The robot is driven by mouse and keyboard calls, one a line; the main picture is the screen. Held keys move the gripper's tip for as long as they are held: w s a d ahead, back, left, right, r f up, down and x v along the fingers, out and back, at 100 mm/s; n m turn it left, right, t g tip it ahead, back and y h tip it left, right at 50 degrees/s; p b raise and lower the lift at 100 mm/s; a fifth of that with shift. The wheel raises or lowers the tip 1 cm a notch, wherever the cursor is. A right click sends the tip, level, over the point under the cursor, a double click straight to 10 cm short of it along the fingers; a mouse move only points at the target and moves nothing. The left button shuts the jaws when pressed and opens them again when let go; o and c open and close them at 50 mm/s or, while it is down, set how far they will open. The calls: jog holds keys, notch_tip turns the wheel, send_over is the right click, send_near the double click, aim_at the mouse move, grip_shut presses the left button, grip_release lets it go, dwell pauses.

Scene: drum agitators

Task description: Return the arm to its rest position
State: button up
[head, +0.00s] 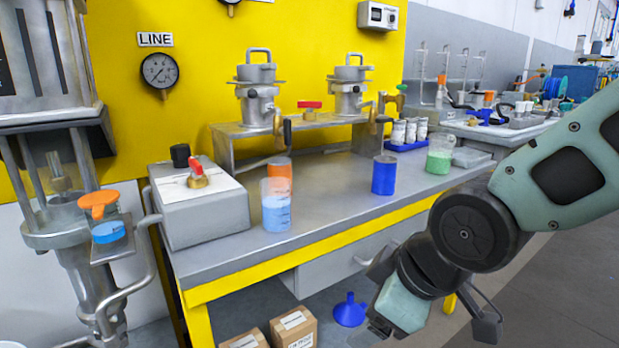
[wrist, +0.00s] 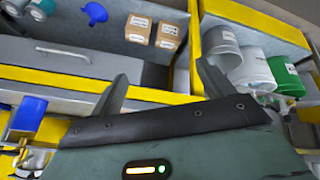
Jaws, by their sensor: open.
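My arm (head: 580,175) reaches in from the right side of the head view and bends down at a dark joint. My gripper (head: 432,325) hangs low in front of the workbench's right part, pointing downward. In the wrist view its two fingers (wrist: 162,88) stand wide apart with nothing held between them. The gripper is open and appears clear of the bench (head: 335,228). The fingertips are partly cut off or hard to see in the head view.
On the bench stand a blue cylinder (head: 384,175), a beaker of blue liquid (head: 276,214) and a green-filled beaker (head: 439,160). Below are a blue funnel (head: 350,311) and cardboard boxes (head: 294,328). The wrist view shows pails (wrist: 258,70). Floor at right (head: 570,275) is clear.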

jog(key=s+d+f+m+g+h, duration=0.1)
jog(key=s+d+m+g+h, duration=0.15)
jog(key=s, duration=0.45)
jog(key=s+d+f+m+g+h, duration=0.1)
jog(key=s+d+f+m+g, duration=0.15)
jog(key=s, duration=0.45)
notch_tip(320, 180, up, 26)
jog(key=p, duration=2.5)
jog(key=shift+w+r, duration=0.15)
jog(key=shift+w, duration=0.15)
jog(key=shift+y, duration=0.25)
